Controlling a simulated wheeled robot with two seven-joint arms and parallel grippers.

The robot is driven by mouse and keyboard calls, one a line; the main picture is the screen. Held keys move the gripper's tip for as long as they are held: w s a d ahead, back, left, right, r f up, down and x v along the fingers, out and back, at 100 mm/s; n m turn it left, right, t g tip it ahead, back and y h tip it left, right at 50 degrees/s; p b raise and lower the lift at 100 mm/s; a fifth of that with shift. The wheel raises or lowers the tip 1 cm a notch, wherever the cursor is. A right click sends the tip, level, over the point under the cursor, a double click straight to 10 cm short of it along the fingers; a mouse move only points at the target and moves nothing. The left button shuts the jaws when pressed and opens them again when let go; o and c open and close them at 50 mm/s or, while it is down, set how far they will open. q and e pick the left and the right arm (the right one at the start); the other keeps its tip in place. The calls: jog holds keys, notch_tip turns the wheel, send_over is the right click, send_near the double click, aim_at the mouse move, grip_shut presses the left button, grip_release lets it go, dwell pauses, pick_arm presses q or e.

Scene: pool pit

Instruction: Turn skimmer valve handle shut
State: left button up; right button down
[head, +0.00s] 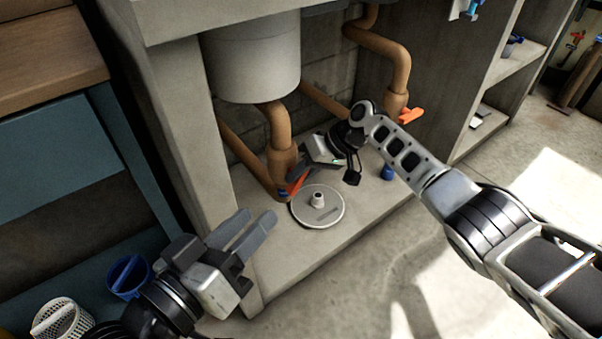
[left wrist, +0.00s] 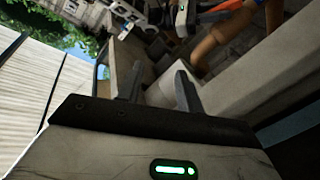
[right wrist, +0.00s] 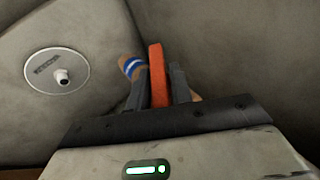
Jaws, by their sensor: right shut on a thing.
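An orange valve handle (head: 298,183) sits low on the left brown pipe (head: 284,160) under the counter. My right gripper (head: 300,174) is shut on this handle. In the right wrist view the handle (right wrist: 158,75) stands upright between the two fingers, beside a blue and white band (right wrist: 131,67) on the pipe. The fingers hide part of the handle and pipe. My left gripper (head: 252,229) is open and empty, in front of the counter's left support, apart from the valve.
A round pale lid (head: 318,207) lies on the shelf just in front of the valve. Another orange handle (head: 410,115) is on the right pipe (head: 396,75), with a blue cap (head: 388,173) below. A blue basket (head: 129,277) and white basket (head: 62,320) stand lower left.

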jog(key=c, duration=1.3)
grip_release()
jog(key=shift+r, duration=0.1)
jog(key=shift+d+r+p, duration=0.3)
pick_arm(q)
jog(key=a+f+m+y+p, duration=0.1)
jog(key=p, duration=0.1)
jog(key=f+m+g+y+p, duration=0.1)
jog(key=p, duration=0.2)
jog(key=shift+s+a+y+p, duration=0.15)
jog(key=shift+a+y+p, duration=0.15)
jog(key=shift+a+p, duration=0.05)
pick_arm(e)
jog(key=v, duration=1.5)
jog(key=shift+d, duration=0.1)
